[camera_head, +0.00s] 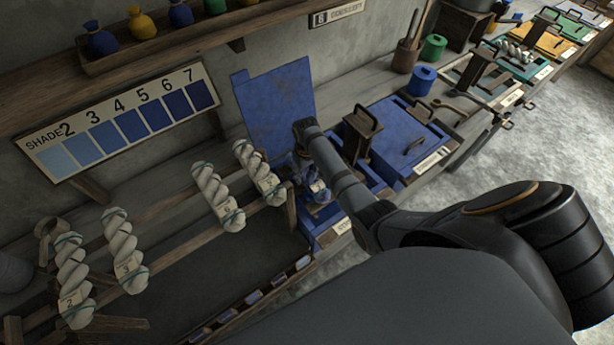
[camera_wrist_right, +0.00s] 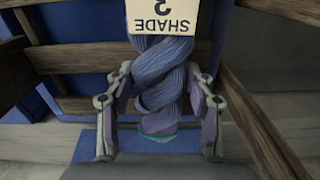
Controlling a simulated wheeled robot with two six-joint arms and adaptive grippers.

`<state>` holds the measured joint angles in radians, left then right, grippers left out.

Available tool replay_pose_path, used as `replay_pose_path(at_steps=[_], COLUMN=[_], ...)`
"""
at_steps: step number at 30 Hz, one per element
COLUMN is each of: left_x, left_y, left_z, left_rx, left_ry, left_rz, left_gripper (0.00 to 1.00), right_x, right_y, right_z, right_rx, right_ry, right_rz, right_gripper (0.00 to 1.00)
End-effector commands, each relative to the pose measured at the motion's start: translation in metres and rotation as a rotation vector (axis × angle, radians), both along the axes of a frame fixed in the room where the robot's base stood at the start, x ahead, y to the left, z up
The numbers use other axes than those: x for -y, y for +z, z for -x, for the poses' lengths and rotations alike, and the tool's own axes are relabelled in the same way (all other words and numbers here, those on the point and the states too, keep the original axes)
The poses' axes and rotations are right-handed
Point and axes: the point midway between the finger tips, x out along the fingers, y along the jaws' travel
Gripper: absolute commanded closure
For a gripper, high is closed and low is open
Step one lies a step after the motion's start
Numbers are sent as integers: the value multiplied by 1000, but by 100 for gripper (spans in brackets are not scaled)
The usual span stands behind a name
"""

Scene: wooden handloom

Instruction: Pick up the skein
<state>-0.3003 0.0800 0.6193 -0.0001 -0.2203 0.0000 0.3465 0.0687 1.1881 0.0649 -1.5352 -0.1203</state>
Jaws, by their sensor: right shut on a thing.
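A twisted blue skein (camera_wrist_right: 160,78) with a cream tag (camera_wrist_right: 168,17) reading SHADE and a digit, upside down, fills the middle of the right wrist view. My right gripper (camera_wrist_right: 160,105) has a finger on each side of it and is shut on it. In the head view the blue skein (camera_head: 320,193) shows partly, beside my right gripper (camera_head: 308,180), over a blue vat (camera_head: 332,236) whose blue lid (camera_head: 275,97) stands raised. My arm hides part of the vat. My left gripper is not in view.
Several white skeins (camera_head: 124,245) hang on a wooden rack (camera_head: 180,250) at left. A shade card (camera_head: 120,120) numbered 2 to 7 is on the wall. A closed blue vat (camera_head: 405,135) and other coloured vats line the right. Bare floor (camera_head: 540,140) lies at far right.

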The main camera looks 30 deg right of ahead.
Motion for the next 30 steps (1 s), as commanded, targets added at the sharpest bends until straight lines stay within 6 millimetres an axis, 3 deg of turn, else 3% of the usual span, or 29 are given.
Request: replay_pose_path(at_steps=[2, 10, 15, 21, 30], left_x=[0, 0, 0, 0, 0], left_y=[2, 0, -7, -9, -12], left_z=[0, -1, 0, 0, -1], left_rx=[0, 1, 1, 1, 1], left_ry=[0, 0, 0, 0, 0], left_rz=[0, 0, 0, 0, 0], left_gripper=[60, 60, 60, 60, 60], right_x=[0, -10, -17, -23, -24], right_y=[18, 75, 92, 108, 111], right_z=[2, 57, 100, 130, 139], right_rx=[3, 1, -1, -1, 0], right_ry=[0, 1, 1, 1, 0], right_rz=[1, 0, 0, -1, 0], right_gripper=[83, 83, 83, 83, 83])
